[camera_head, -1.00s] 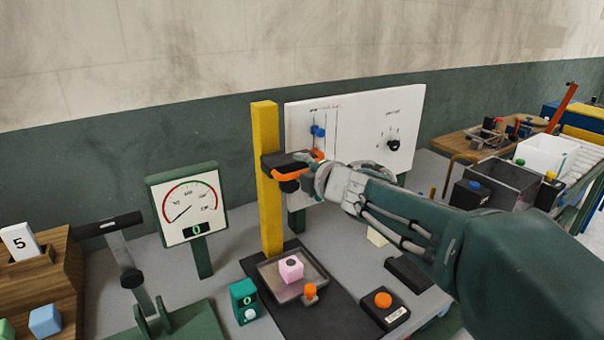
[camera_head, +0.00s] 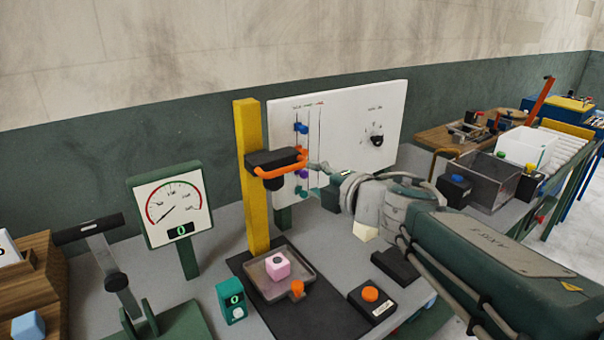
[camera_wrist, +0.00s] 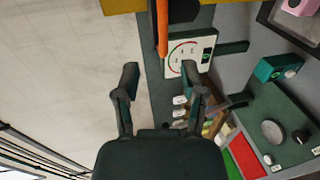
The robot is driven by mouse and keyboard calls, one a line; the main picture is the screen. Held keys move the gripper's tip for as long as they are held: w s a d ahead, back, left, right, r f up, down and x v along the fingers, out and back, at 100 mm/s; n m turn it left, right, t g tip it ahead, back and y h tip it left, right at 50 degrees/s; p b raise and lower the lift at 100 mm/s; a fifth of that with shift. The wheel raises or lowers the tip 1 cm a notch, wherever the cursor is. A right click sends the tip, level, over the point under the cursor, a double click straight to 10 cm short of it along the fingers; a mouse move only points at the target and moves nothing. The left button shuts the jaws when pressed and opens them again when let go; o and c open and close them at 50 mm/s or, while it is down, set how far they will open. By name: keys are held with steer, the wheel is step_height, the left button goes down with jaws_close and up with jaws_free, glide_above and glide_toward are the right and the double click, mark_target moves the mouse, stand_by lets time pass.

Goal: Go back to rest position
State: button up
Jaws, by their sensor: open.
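My gripper (camera_head: 318,180) is open and empty in the head view, just right of the orange handle (camera_head: 284,170) of the press. In the wrist view my gripper (camera_wrist: 160,88) shows its two fingers spread apart with nothing between them. The orange handle also shows in the wrist view (camera_wrist: 162,28), beyond the fingertips and apart from them. The black press head (camera_head: 270,160) sits on a yellow column (camera_head: 251,190). A pink cube (camera_head: 278,266) rests in the tray (camera_head: 298,272) below the press head.
A white panel (camera_head: 345,115) with sliders and a knob stands behind my gripper. A dial gauge (camera_head: 170,207) stands left of the column. An orange button (camera_head: 370,294) and a teal counter box (camera_head: 231,301) are at the front. A clear bin (camera_head: 490,178) is at right.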

steer(key=shift+s+d+r, duration=0.1)
steer(key=shift+s+d, duration=0.3)
steer(key=shift+s, duration=0.2)
steer(key=s+d+f+m+h, duration=0.25)
steer(key=d+m+h, duration=0.25)
steer(key=d+m, duration=0.25)
steer(key=s+d+f+m+h, duration=0.1)
steer(key=s+d+m+h, duration=0.2)
steer(key=d+m+h, duration=0.5)
steer(key=s+a+f+m+g+y, duration=0.2)
steer(key=s+f+m+g, duration=0.5)
steer(key=s, duration=0.8)
step_height(320, 180, down, 5)
steer(key=m+y, duration=0.1)
steer(key=m, duration=0.1)
steer(key=shift+s+m+y, duration=0.2)
steer(key=shift+m+y, duration=0.15)
steer(key=shift+y, duration=0.05)
steer(key=shift+a+r, duration=0.1)
